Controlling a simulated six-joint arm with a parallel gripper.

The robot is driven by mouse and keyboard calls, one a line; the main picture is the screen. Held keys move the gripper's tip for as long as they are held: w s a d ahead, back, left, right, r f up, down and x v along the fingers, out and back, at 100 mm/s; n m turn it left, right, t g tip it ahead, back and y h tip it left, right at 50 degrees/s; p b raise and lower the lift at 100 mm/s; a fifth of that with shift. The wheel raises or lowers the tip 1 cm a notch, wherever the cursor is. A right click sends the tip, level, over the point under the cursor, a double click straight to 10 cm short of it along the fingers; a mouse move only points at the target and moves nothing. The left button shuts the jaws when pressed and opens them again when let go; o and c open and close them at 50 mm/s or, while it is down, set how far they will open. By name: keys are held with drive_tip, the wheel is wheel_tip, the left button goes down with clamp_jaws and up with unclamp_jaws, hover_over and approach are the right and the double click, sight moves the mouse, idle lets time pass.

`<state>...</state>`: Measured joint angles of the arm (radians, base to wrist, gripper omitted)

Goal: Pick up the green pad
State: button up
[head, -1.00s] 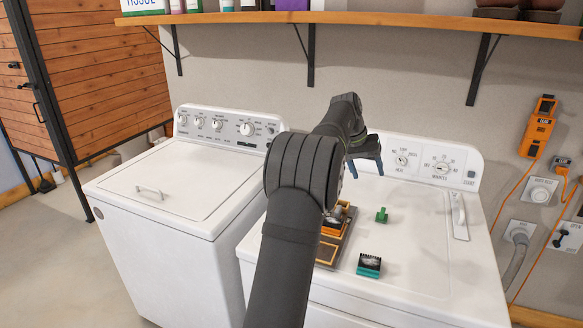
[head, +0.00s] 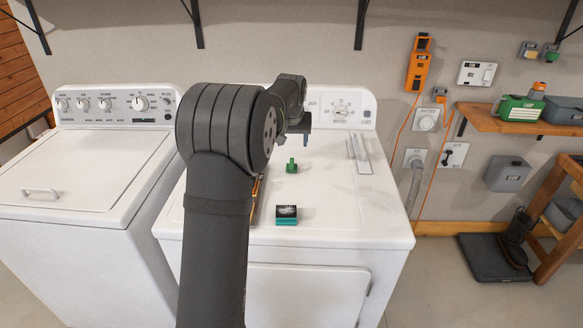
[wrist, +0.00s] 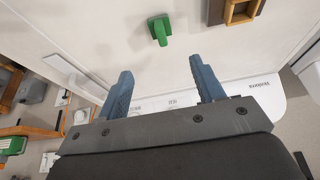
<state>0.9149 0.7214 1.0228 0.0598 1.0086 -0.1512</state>
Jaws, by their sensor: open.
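A small green piece with an upright stub, which I take as the green pad (head: 292,166), stands on the white dryer top (head: 335,205). It also shows in the wrist view (wrist: 158,30), beyond the fingertips and roughly centred between them. My gripper (wrist: 161,68) is open, with two blue-grey fingers apart and nothing between them. In the head view my gripper (head: 303,128) is partly hidden by my arm, above the back of the dryer, behind the green piece. A teal block with a black printed top (head: 286,215) lies nearer the dryer's front edge.
A wooden tray (wrist: 240,10) lies on the dryer beside the green piece, mostly hidden behind my arm in the head view. The dryer's control panel (head: 345,106) rises at the back. A washer (head: 85,170) stands left. The dryer top's right side is mostly clear.

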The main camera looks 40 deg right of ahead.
sight(292, 161)
drive_tip(key=x, duration=0.7)
drive_tip(key=shift+a+x, duration=0.15)
drive_tip(key=shift+x, duration=1.2)
drive_tip(key=shift+a+x, duration=0.15)
drive_tip(key=shift+x, duration=1.2)
drive_tip(key=shift+f, duration=0.1)
drive_tip(key=c, duration=1.1)
